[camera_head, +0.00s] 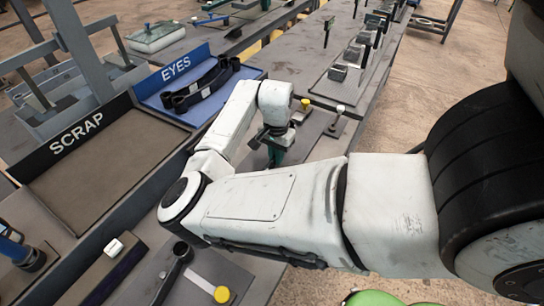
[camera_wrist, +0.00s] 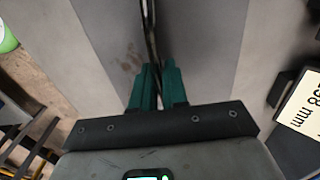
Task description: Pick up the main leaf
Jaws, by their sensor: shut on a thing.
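My gripper (camera_head: 275,148) is low over the grey bench, partly hidden by my own wrist and forearm in the head view. In the wrist view its two green fingers (camera_wrist: 158,86) are close together, with a thin dark strip, seen edge-on, between them. This strip, the main leaf as it appears (camera_wrist: 151,35), runs up out of the top of the picture. Its lower end is hidden behind the fingers and the gripper body. I cannot make out the held strip in the head view. Whether it touches the bench is unclear.
The blue EYES tray (camera_head: 150,90) holds dark leaves with rolled ends (camera_head: 204,88). The brown SCRAP tray (camera_head: 100,175) looks empty. Yellow-topped (camera_head: 222,294) and white-topped (camera_head: 340,108) posts stand on the bench. A white card marked in mm (camera_wrist: 300,104) is at the wrist view's right.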

